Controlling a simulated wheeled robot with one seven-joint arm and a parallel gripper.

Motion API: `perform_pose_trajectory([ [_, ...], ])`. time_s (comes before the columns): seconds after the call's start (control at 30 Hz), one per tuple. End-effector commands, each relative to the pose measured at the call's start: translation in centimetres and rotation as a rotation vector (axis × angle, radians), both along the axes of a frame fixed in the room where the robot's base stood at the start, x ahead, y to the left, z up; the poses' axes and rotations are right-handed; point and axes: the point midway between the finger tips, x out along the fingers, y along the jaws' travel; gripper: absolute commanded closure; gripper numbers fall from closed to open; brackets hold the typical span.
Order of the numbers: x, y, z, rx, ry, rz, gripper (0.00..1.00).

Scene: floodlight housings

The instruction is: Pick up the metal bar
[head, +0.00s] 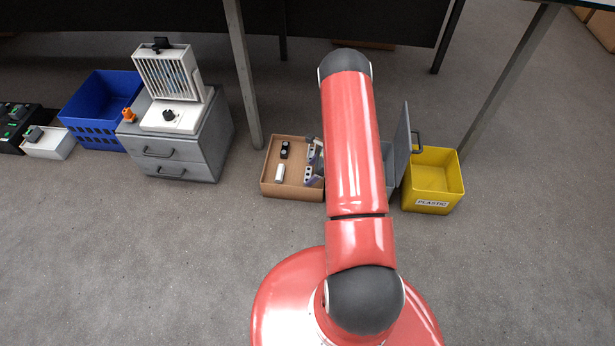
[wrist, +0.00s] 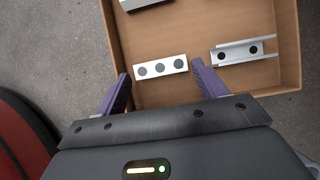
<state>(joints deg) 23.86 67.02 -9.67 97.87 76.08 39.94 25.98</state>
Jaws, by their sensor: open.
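Nothing is held, and I cannot tell how high the fingertips are above the bar. In the head view the bar (head: 308,172) shows small in the box (head: 268,188), left of my red arm, which hides part of the box and most of the gripper.
A silver channel piece (wrist: 237,50) with two holes lies right of the bar. Another pale piece (wrist: 140,3) is cut off at the top. A yellow bin (head: 433,200) marked PLASTIC stands right of the box. A grey drawer unit (head: 190,155) stands left.

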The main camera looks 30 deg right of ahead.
Motion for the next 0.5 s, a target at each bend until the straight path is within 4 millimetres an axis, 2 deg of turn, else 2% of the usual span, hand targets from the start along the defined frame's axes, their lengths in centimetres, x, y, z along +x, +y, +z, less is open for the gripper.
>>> perform_pose_trajectory([
  [0.1, 0.45, 0.72, -1.64, 0.000, 0.001, 0.000, 0.29],
  [0.37, 0.63, 0.85, -1.82, -0.001, 0.000, 0.000, 0.30],
  [0.5, 0.62, 0.84, -1.82, 0.000, -0.001, 0.000, 0.49],
])
